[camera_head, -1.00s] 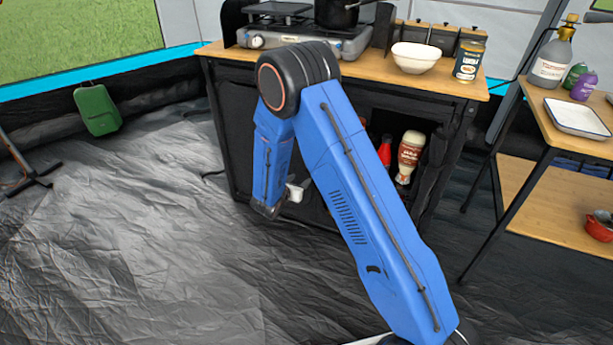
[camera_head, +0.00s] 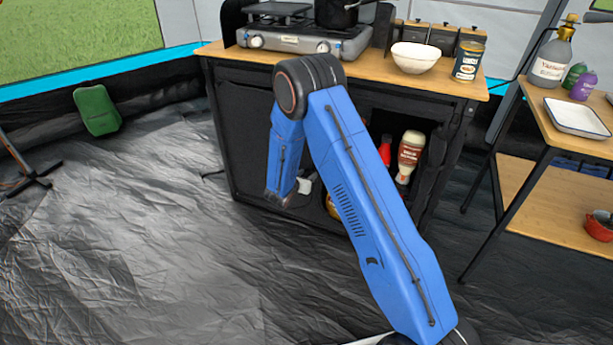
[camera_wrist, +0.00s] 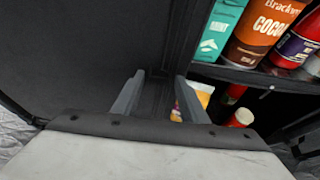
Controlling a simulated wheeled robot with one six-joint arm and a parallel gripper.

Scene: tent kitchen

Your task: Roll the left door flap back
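The left door flap (camera_head: 241,125) is a black fabric panel hanging down over the left half of the kitchen cabinet's front. It fills the left of the wrist view as a dark flat sheet (camera_wrist: 85,50). My gripper (camera_wrist: 158,92) has its two grey fingers apart, with dark fabric and a vertical seamed edge showing beyond and between them. I cannot tell whether the fingers touch the flap. In the head view my arm hides most of the gripper, low at the cabinet front, and part of the flap.
The cabinet's right side is open, with a sauce bottle (camera_head: 409,156) and a red bottle (camera_head: 385,150) inside. A cocoa container (camera_wrist: 262,30) stands on its shelf. A stove (camera_head: 300,36) and white bowl (camera_head: 415,57) are on top.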

